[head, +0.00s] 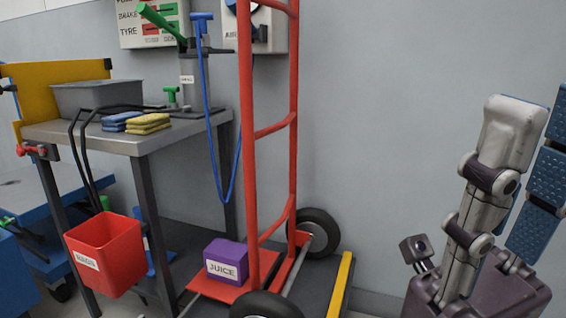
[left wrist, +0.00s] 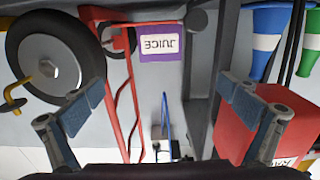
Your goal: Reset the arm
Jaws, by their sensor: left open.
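My right gripper (head: 530,115) stands at the right edge of the head view, pointing up. Its purple palm is at the bottom, and its grey fingers with blue textured pads are apart, with nothing seen between them. My left gripper (left wrist: 165,105) is open in the left wrist view, its two blue-padded fingers wide apart and empty. That view is upside down. A red bucket (left wrist: 252,125) lies behind its right finger, and I cannot tell whether they touch. The left gripper is not seen in the head view.
A red hand truck (head: 248,150) carries a purple juice box (head: 226,262) and stands before the wall. A grey workbench (head: 150,137) holds a grey bin (head: 82,95) and sponges (head: 148,124). The red bucket (head: 105,255) hangs at its front. The wall between truck and right gripper is clear.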

